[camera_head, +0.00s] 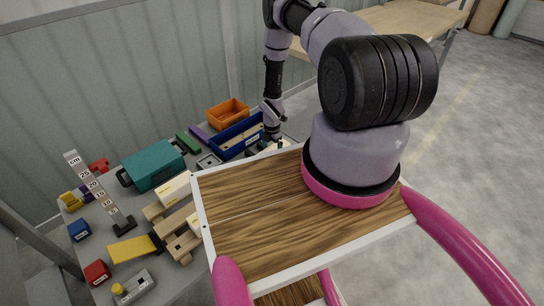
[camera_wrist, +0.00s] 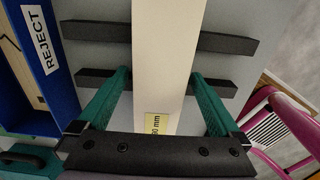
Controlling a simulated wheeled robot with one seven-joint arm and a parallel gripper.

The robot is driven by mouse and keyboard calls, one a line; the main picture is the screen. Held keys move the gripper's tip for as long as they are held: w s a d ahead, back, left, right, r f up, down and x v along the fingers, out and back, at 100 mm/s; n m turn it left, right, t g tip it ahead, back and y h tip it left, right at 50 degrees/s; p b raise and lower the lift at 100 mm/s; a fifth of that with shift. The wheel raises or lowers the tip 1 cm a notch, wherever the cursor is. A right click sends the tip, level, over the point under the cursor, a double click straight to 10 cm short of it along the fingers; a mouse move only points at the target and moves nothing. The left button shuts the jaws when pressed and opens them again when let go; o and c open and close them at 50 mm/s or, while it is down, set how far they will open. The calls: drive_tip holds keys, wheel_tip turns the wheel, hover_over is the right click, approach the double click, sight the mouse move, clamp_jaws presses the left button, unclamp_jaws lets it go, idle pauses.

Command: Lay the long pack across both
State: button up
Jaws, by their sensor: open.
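A long cream pack (camera_wrist: 165,60) with a yellow label reading what looks like "80 mm" runs up the wrist view. It crosses over two dark parallel bars, a farther one (camera_wrist: 226,43) and a nearer one (camera_wrist: 214,86), whose ends show on both sides. Whether it touches both bars is hard to tell. My gripper (camera_wrist: 160,76) is open, with one green finger on each side of the pack and visible gaps at the tips. In the head view my gripper (camera_head: 271,136) is low at the table's far right; the pack there is mostly hidden.
A blue bin labelled REJECT (camera_wrist: 52,56) stands close left of my gripper. In the head view, a teal case (camera_head: 153,166), an orange bin (camera_head: 228,113), an upright scale (camera_head: 97,187) and cream packs on wooden pieces (camera_head: 180,238) crowd the table.

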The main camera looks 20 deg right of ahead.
drive_tip(key=c, duration=1.5)
clamp_jaws()
drive_tip(key=shift+r, duration=0.1)
